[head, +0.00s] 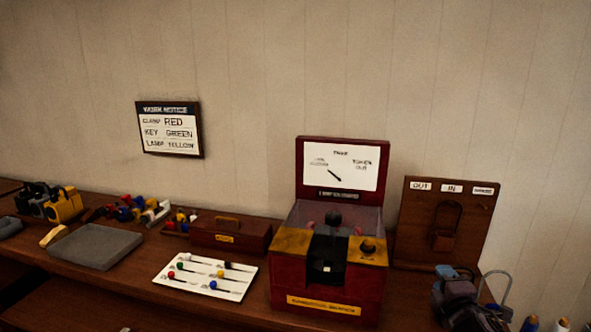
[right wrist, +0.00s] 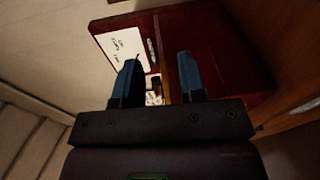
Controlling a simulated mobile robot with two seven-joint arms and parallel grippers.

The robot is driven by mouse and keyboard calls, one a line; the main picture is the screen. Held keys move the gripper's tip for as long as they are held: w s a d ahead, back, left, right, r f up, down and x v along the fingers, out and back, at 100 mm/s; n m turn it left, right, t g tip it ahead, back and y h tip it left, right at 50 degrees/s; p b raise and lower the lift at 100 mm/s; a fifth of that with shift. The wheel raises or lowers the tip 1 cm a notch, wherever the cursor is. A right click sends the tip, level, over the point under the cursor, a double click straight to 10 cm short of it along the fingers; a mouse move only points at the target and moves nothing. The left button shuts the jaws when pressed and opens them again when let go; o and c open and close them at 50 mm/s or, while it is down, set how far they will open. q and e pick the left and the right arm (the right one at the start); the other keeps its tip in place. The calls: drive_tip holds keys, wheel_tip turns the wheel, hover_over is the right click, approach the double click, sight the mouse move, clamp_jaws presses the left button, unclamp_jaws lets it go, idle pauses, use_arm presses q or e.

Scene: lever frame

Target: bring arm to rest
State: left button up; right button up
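My right gripper (head: 458,290) is low at the right in the head view, in front of the wooden lever board and to the right of the red machine. In the right wrist view its two blue fingers (right wrist: 160,80) stand apart with nothing held between them. Beyond the fingers is the dark red machine (right wrist: 225,45) with its white panel (right wrist: 122,45). The machine (head: 327,265) stands on the bench in the head view, with a dial panel (head: 340,166) on top. My left gripper is not in view.
The lever board (head: 440,225) stands behind my right gripper. A white tray with coloured-headed pins (head: 205,292) lies left of the machine, near a wooden box (head: 230,233) and a grey slab (head: 95,246). A notice (head: 170,128) hangs on the wall.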

drive_tip(key=s+a+f+m+g+y, duration=0.1)
drive_tip(key=s+a+f+m+g, duration=0.1)
drive_tip(key=s+f+m, duration=0.6)
drive_tip(key=s+a+f+m+g, duration=0.3)
drive_tip(key=s+f+m, duration=0.5)
drive_tip(key=s+f, duration=0.6)
drive_tip(key=s, duration=0.7)
drive_tip(key=shift+s+a+y, duration=0.25)
drive_tip(key=shift+a+y, duration=0.1)
drive_tip(key=shift+y, duration=0.05)
